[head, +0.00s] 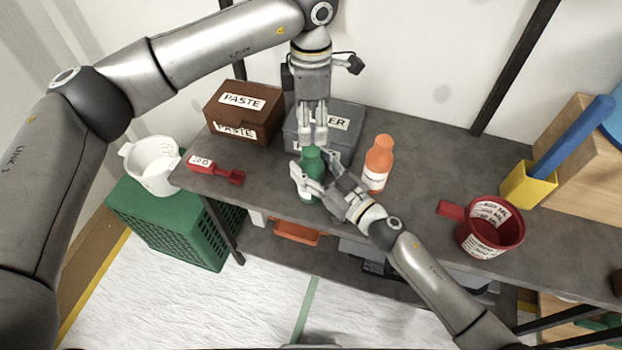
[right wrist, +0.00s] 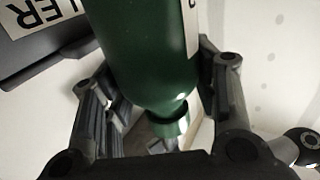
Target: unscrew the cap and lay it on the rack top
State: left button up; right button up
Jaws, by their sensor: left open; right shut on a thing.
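A dark green bottle (head: 311,163) stands upright at the front edge of the grey rack top (head: 420,165). It fills the upper middle of the right wrist view (right wrist: 148,50). My right gripper (head: 314,181) is shut on the bottle's body, with a finger on either side. My left gripper (head: 314,141) points straight down right above the bottle, open, its fingertips at the bottle's top. The cap is mostly hidden by the left fingers in the head view. In the right wrist view a green ring (right wrist: 171,128) shows at the bottle's narrow end; I cannot tell whether it is the cap.
An orange bottle (head: 379,163) stands close on the right. A brown paste box (head: 243,112) and a grey box (head: 347,140) stand behind.

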aim_at(311, 150)
grip_shut()
pick_arm(q)
jog(key=m, duration=0.8)
jog(key=shift+m, duration=0.3)
jog(key=m, duration=0.4)
jog(key=shift+m, duration=0.4)
jog(key=m, duration=0.4)
jog(key=shift+f, duration=4.05)
